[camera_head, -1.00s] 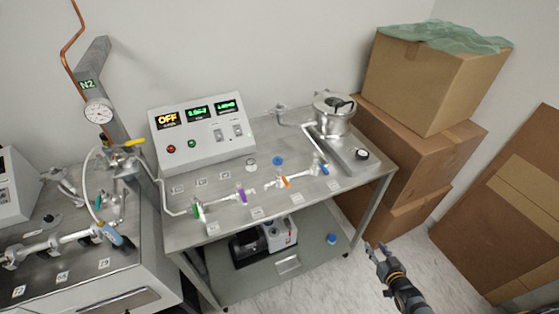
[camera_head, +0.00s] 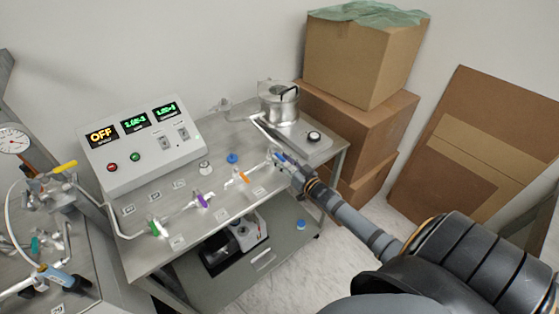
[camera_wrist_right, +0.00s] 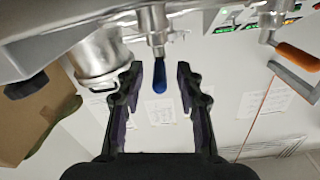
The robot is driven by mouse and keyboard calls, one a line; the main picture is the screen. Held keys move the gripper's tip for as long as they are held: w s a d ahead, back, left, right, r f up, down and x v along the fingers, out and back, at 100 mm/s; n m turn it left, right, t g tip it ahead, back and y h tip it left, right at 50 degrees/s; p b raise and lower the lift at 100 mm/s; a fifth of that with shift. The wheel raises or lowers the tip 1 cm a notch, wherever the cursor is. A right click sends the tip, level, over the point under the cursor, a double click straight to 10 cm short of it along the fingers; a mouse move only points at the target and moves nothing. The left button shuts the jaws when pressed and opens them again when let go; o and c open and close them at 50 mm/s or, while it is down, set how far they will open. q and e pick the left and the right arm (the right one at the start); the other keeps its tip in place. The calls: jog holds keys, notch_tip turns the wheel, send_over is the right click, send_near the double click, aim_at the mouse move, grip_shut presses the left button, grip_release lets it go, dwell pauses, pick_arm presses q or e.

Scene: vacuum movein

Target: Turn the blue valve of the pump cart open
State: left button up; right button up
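The pump cart (camera_head: 215,215) is a steel table with a pipe line along its front. The blue valve handle (camera_head: 280,157) is at the right end of this line, mostly hidden by my right gripper (camera_head: 286,163) in the head view. In the right wrist view the blue handle (camera_wrist_right: 160,77) hangs under a metal fitting. My right gripper (camera_wrist_right: 158,80) is open, with one finger on each side of the handle and visible gaps between. My left gripper is not in view.
Orange (camera_head: 244,177), purple (camera_head: 202,201) and green (camera_head: 156,228) handles sit further left on the line. A metal chamber (camera_head: 279,103) stands behind the blue valve. Stacked cardboard boxes (camera_head: 365,60) are right of the cart. A control box (camera_head: 141,140) reads OFF.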

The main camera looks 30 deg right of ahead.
jog(key=shift+w, duration=0.8)
jog(key=shift+c, duration=0.5)
grip_shut()
